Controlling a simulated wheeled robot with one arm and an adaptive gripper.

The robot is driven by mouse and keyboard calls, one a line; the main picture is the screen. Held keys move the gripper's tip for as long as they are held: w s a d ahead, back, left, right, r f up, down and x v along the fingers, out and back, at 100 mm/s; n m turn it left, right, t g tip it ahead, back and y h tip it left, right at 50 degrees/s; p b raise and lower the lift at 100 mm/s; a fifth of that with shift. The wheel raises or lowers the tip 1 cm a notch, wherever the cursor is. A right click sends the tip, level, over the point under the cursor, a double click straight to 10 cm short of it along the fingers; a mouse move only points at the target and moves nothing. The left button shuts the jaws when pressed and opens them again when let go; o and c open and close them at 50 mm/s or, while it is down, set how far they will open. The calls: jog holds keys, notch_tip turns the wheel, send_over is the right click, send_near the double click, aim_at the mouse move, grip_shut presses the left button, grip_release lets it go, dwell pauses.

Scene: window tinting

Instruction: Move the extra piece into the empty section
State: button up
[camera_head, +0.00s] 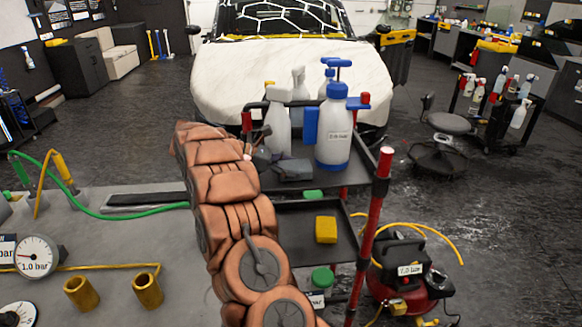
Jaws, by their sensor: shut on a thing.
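My arm rises from the bottom middle and hides most of my gripper (258,146). Only dark parts of the gripper show, between the arm and a white spray bottle (278,126). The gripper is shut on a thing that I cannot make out. A dark grey piece (293,170) lies on the upper tray (345,176) of a cart, close to the gripper; I cannot tell whether they touch. The lower tray (298,226) has bare dark floor around a yellow block (326,230). I cannot tell which piece is the extra one or which section is the empty one.
A blue-and-white pump bottle (335,135) stands on the upper tray. A red cart post (370,230) rises at right. A compressor (408,270) with yellow hose is beside it. A grey bench (110,230) fills the left, a white car (290,75) the back.

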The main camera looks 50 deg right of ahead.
jog(key=shift+f+b, duration=0.15)
jog(key=shift+b, duration=0.2)
jog(key=o, duration=1)
jog(key=shift+o, duration=0.2)
jog(key=shift+r+p, duration=0.2)
jog(key=shift+p, duration=0.1)
